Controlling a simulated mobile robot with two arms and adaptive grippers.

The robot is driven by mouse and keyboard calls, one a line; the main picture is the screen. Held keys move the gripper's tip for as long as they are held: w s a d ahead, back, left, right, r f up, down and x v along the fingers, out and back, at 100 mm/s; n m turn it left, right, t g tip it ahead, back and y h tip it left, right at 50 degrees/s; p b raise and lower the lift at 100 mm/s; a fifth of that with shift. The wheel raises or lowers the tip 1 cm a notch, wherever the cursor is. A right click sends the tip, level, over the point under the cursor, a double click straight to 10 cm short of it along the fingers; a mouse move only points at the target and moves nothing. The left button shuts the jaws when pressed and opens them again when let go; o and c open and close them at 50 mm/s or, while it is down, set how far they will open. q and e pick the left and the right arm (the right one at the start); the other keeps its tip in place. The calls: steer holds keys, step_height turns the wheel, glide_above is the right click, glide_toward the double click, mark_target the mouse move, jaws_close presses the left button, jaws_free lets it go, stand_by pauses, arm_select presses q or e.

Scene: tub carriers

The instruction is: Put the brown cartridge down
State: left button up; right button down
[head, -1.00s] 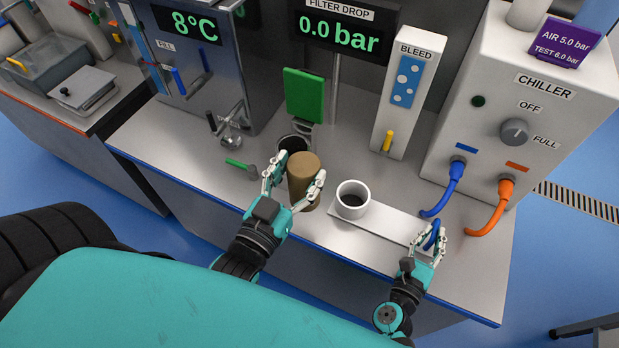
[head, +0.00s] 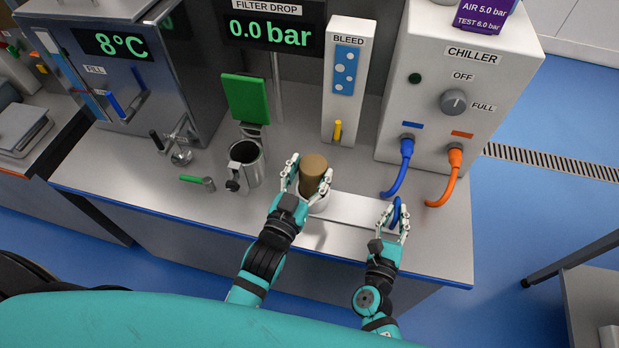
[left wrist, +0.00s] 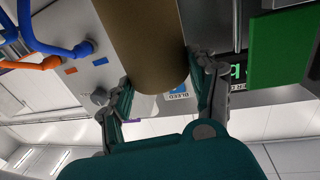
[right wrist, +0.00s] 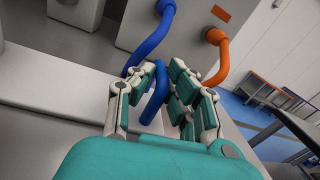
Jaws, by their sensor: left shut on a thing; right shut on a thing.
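The brown cartridge (head: 314,166) stands roughly upright in my left gripper (head: 310,172), whose fingers close on its sides. It also fills the top of the left wrist view (left wrist: 148,40). In the head view it is over the white cup (head: 319,205), which is mostly hidden behind the cartridge and gripper. I cannot tell whether the cartridge's lower end is inside the cup or above it.
A metal jug (head: 258,171) stands left of the cartridge, with a green panel (head: 246,98) behind it. A green-handled tool (head: 197,181) lies further left. Blue (head: 401,165) and orange (head: 451,178) hoses hang from the chiller (head: 432,95). The bench's right front is clear.

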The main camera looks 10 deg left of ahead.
arm_select(q)
steer(key=shift+f, duration=1.25)
steer(key=o, duration=1.7)
steer(key=shift+f, duration=0.1)
steer(key=shift+r, duration=0.2)
steer(key=s, duration=0.4)
steer(key=s+a, duration=0.1)
steer(key=s, duration=0.3)
steer(key=s+a, duration=0.1)
steer(key=s, duration=0.3)
arm_select(e)
steer(key=c, duration=1.2)
jaws_free()
steer(key=shift+c, duration=0.2)
